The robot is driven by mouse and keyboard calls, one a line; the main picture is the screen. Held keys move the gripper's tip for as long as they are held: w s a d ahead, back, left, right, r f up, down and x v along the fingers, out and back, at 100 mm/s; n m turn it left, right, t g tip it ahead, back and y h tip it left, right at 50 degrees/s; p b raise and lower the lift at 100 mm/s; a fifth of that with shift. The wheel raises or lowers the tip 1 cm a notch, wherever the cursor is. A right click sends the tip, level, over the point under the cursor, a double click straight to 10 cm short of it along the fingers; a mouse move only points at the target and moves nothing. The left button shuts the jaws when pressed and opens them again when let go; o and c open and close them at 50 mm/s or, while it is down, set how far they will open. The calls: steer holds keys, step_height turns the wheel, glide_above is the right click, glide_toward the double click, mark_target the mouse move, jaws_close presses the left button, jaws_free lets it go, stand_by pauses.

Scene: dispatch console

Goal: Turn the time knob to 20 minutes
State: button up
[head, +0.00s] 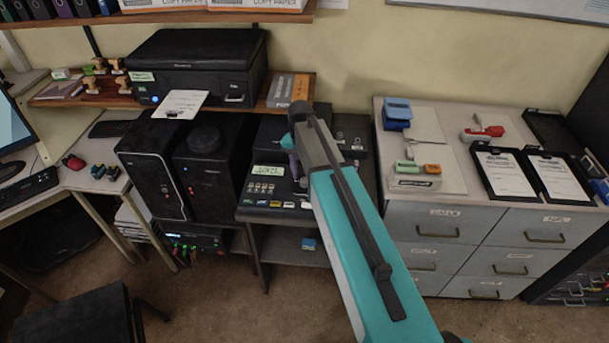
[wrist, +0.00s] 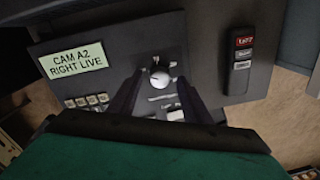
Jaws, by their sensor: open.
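A round knob (wrist: 160,78) with a silver face and dark rim shows on the dark console panel (wrist: 110,38) in the wrist view. Small white marks surround it, too small to read. My gripper (wrist: 162,74) is open, with one dark finger on the left and one on the right of the knob. I cannot tell whether the fingers touch it or how far above the panel they are. In the head view my arm reaches over the console (head: 246,211) and hides the knob.
A label reading "CAM A2 RIGHT LIVE" (wrist: 78,64) and several small buttons (wrist: 87,101) lie left of the knob. A black handset-like unit with a red display (wrist: 241,57) lies to the right. A printer (head: 200,65) sits behind; a drawer cabinet (head: 440,236) stands right.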

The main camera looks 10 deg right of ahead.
steer(key=shift+f, duration=0.75)
steer(key=c, duration=1)
steer(key=shift+c, duration=0.2)
